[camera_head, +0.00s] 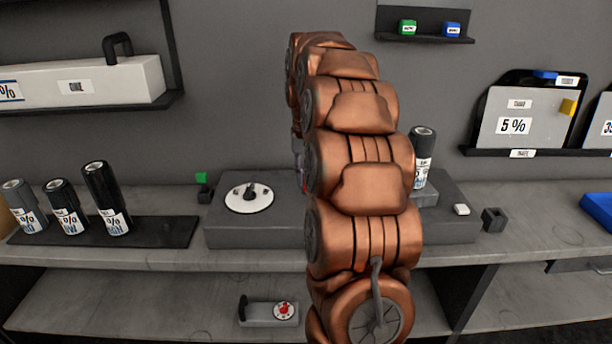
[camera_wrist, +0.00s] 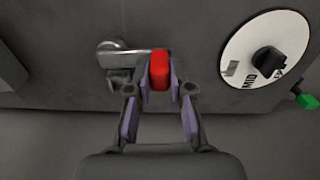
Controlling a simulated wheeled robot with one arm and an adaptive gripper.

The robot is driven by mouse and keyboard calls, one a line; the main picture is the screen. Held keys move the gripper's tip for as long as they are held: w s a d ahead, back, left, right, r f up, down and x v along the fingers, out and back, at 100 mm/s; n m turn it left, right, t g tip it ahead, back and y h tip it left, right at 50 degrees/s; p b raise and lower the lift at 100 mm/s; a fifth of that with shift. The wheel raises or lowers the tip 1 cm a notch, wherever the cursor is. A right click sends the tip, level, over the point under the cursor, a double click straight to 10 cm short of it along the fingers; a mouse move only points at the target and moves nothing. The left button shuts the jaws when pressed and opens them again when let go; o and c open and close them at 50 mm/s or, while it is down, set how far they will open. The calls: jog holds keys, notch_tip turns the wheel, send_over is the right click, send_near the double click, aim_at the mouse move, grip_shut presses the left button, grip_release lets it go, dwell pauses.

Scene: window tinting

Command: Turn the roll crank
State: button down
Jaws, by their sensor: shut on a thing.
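The roll crank (camera_wrist: 122,58) shows in the wrist view as a grey metal arm on the face of a dark grey block. Its red handle (camera_wrist: 159,68) sits at the arm's right end. My gripper (camera_wrist: 159,86) is shut on the red handle, with a finger on each side of it. In the head view my copper-coloured arm hides most of the crank and gripper. A white dial (camera_wrist: 265,50) with a black knob, marked MID, is to the right of the crank in the wrist view; it also shows in the head view (camera_head: 262,198).
A dark tray (camera_head: 165,232) with several film rolls lies left on the bench. Another roll (camera_head: 422,150) stands right of my arm. A small green block (camera_head: 202,178) is beside the dial's base.

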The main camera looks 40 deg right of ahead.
jog(key=c, duration=1)
grip_release()
jog(key=shift+c, duration=0.2)
jog(key=shift+r, duration=0.1)
jog(key=shift+r, duration=3.65)
